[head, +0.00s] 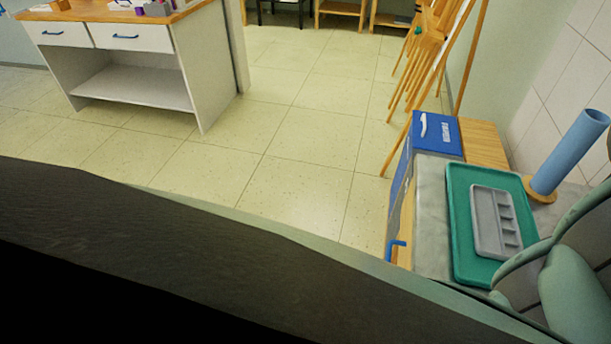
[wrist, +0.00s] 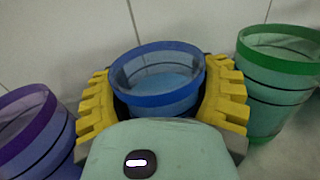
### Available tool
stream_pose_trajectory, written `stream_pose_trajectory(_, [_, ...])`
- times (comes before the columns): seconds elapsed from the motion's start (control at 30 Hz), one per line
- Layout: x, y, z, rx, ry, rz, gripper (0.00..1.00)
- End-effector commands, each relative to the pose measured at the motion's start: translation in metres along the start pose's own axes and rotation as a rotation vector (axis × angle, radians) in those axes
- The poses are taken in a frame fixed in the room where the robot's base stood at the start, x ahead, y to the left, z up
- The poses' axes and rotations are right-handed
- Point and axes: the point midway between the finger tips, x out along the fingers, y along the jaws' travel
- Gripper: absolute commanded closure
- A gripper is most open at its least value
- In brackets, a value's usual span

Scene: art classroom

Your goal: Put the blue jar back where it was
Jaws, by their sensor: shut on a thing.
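The blue jar (wrist: 158,78) stands in the middle of the wrist view, open at the top, with a darker blue rim. My gripper (wrist: 165,90) has a yellow ribbed finger on each side of the jar and is shut on it. The jar's lower part is hidden behind the gripper's pale green body. The jar's base and what is under it do not show. Neither the jar nor the gripper can be made out in the head view.
In the wrist view, a purple jar (wrist: 30,130) stands close on the left and a green jar (wrist: 280,80) close on the right. The head view shows a green tray (head: 462,225) with a grey palette (head: 485,215), a blue cylinder (head: 568,155), easels (head: 430,60) and open floor (head: 300,130).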

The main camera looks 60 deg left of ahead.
Motion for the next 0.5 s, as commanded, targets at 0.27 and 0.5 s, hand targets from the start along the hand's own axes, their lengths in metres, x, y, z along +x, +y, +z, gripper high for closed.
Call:
stream_pose_trajectory(0.27, [0.0001, 0.0011, -0.0004, 0.001, -0.003, 0.002, 0.7])
stream_pose_trajectory(0.5, [0.0001, 0.0005, -0.0011, 0.001, -0.002, 0.0, 0.15])
